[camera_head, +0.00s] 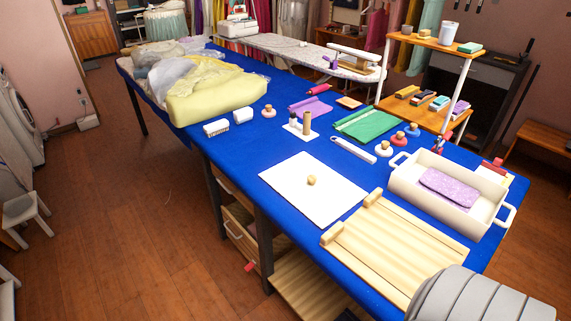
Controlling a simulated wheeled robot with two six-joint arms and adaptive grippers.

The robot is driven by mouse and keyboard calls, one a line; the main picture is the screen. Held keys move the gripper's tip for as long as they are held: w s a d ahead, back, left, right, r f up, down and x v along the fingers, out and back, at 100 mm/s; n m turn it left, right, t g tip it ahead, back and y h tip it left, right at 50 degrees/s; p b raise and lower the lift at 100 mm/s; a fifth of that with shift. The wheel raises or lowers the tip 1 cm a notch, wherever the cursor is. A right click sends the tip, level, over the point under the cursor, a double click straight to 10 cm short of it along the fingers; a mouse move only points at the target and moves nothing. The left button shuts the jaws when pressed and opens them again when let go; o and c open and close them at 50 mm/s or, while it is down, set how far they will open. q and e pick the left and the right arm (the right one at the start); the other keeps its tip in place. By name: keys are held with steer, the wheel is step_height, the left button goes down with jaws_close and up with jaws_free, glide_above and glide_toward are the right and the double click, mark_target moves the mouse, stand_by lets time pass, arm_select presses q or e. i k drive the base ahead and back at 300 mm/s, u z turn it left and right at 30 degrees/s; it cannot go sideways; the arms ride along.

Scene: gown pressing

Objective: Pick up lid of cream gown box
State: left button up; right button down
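The cream gown box (402,186) stands open at the right end of the blue table, with a handle on each end. A folded purple cloth (448,187) lies inside it. A flat white rectangular panel (305,207) with a small round wooden knob (312,180) near its middle lies on the table left of the box; it looks like the lid. Neither gripper is visible. A grey rounded part at the bottom right looks like part of my own arm and hides the table corner there.
A wooden board (395,247) with two blocks lies between panel and near edge. Behind the panel are a white strip (353,150), bottles (306,124), knobbed discs (384,149) and green cloth (367,124). Yellow fabric (217,98) fills the far left. Bare blue cloth lies left of the panel.

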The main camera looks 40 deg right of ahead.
mark_target(323, 195)
steer(key=i, duration=2.9)
steer(key=z, duration=3.3)
